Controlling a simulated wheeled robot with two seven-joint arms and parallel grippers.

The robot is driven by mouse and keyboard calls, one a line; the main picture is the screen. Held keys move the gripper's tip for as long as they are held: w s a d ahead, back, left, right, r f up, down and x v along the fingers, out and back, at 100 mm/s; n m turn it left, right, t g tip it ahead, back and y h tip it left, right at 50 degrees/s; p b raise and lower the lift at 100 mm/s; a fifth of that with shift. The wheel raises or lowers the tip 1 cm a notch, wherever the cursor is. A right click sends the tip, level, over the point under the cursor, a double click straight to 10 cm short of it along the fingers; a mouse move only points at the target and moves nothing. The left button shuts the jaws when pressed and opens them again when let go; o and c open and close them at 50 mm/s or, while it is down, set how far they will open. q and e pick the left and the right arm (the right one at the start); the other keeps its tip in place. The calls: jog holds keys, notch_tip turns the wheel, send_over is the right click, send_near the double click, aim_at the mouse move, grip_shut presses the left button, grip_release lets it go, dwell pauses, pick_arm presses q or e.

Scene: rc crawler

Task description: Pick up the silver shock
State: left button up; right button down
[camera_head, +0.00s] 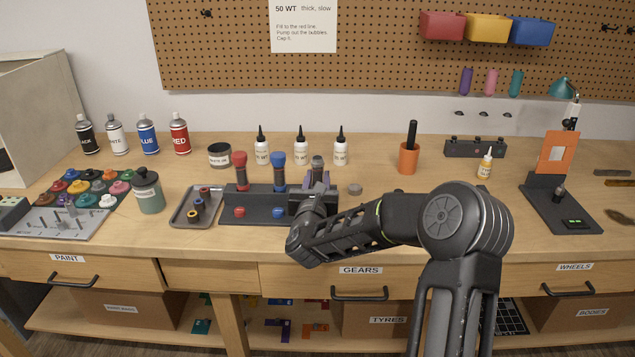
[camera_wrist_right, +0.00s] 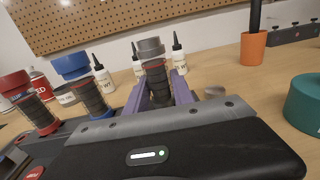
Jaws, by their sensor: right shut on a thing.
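The silver shock (camera_head: 318,164) has a grey cap and stands upright at the right end of a dark rack (camera_head: 262,203). My left gripper is not in view.
A red shock (camera_head: 240,170) and a blue shock (camera_head: 279,171) stand in the rack to the left. Several white bottles (camera_head: 300,148) stand close behind. A grey tray (camera_head: 190,215) lies left of the rack. An orange cup (camera_head: 408,158) stands to the right, with free tabletop around it.

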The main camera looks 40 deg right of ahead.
aim_at(317, 158)
notch_tip(317, 158, up, 10)
jog(key=shift+r+b, duration=0.1)
jog(key=shift+b, duration=0.3)
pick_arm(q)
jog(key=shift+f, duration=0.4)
